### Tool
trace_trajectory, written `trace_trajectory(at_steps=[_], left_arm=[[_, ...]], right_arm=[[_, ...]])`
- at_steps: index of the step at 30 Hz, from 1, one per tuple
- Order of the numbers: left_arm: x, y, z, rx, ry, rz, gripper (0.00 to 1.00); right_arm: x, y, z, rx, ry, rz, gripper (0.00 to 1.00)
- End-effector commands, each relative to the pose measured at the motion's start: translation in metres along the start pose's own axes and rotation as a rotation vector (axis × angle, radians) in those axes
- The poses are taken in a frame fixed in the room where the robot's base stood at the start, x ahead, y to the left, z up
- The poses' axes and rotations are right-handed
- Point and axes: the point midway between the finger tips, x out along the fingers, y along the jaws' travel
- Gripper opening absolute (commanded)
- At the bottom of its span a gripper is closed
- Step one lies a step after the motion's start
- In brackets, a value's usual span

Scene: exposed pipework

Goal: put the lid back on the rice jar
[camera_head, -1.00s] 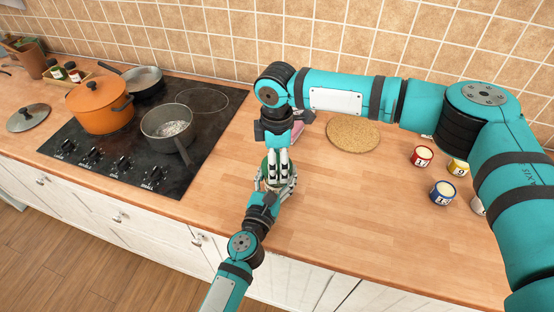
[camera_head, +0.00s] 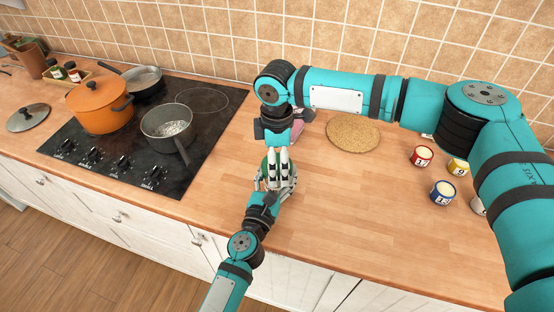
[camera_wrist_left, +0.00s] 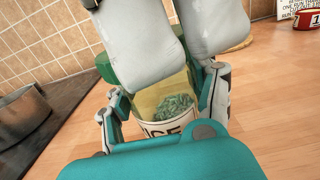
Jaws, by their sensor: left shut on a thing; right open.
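The rice jar (camera_wrist_left: 165,100) shows in the left wrist view, with a yellowish label, a green picture and partly hidden lettering. My left gripper (camera_wrist_left: 165,112) is shut around its sides; in the head view (camera_head: 275,184) it comes from the front edge. A green piece that looks like the lid (camera_wrist_left: 105,68) is at the jar's top, mostly hidden behind the pale fingers of my right gripper. My right gripper (camera_head: 279,168) points down over the jar and is open. I cannot tell whether the lid is seated or touching the fingers.
The hob (camera_head: 140,140) with an orange pot (camera_head: 98,108) and pans is to the left. The counter front right is clear.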

Motion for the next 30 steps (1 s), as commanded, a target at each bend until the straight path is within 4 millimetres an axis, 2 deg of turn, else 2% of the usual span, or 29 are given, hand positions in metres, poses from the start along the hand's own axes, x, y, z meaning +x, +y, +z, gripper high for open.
trace_trajectory(at_steps=[5,12,16,21,30], left_arm=[[0.000,0.000,-0.001,0.000,0.002,0.000,0.00],[0.000,0.000,-0.001,0.000,0.002,0.000,0.00],[0.000,0.000,-0.001,0.000,0.002,0.000,0.00],[0.000,0.000,-0.001,0.000,0.002,0.000,0.00],[0.000,0.000,-0.001,0.000,0.002,0.000,0.00]], right_arm=[[-0.029,0.001,0.000,0.001,0.002,0.004,0.94],[-0.080,0.001,0.000,0.001,0.003,0.003,0.94],[-0.101,0.001,0.000,0.001,0.001,0.002,0.94],[-0.114,0.000,0.000,0.001,0.000,0.001,0.94],[-0.117,0.000,0.000,0.001,0.000,0.001,0.94]])
